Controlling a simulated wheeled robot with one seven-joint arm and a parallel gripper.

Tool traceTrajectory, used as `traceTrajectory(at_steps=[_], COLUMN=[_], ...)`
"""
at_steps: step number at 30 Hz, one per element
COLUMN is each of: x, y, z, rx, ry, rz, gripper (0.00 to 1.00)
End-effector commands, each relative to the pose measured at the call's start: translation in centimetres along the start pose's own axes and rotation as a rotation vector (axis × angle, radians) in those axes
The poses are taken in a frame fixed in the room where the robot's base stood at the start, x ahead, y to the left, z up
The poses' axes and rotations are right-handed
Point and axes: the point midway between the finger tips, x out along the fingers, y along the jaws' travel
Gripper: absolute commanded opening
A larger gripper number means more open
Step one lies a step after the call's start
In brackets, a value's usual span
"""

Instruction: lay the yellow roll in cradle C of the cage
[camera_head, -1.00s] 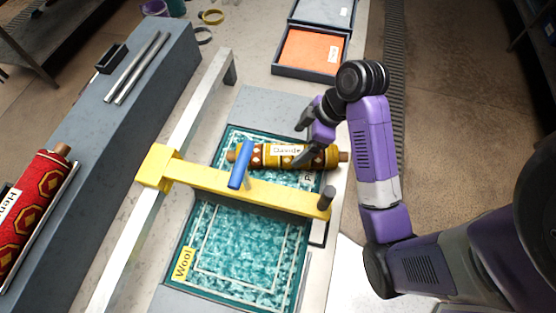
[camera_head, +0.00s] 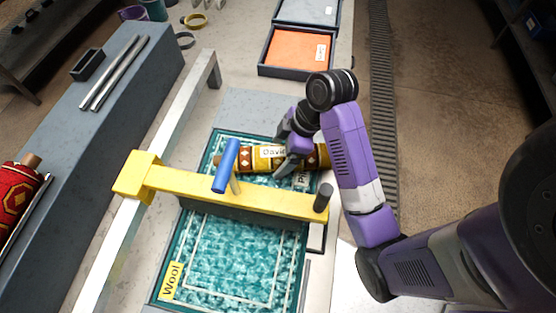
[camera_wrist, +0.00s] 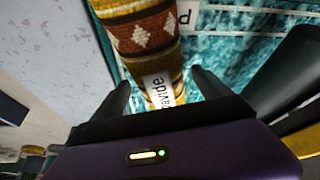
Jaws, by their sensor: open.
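The yellow roll (camera_head: 249,160), with brown bands, white diamonds and a label reading "Davide", lies across the teal rug (camera_head: 215,258), behind the yellow beam. My gripper (camera_head: 282,156) is open at the middle of the roll, by the right part of its label. In the wrist view the roll (camera_wrist: 150,45) runs between the two fingers of my gripper (camera_wrist: 163,85), with its label just ahead of the palm. I cannot tell whether the fingers touch it. I cannot make out the cage or cradle C in these views.
A yellow beam (camera_head: 265,201) with a blue handle (camera_head: 225,166) and a dark knob (camera_head: 323,197) spans the rug close to the roll. An orange-lined tray (camera_head: 297,50) stands behind.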

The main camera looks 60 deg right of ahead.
Motion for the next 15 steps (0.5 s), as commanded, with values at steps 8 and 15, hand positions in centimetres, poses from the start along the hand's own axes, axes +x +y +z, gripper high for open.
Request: traceTrajectory(at_steps=[8, 15], x=[1.7, 1.7], y=[-0.1, -0.1], z=[0.1, 0.1], rx=[0.0, 0.001], ry=[0.0, -0.001], rz=[0.0, 0.0], gripper=[0.87, 0.58])
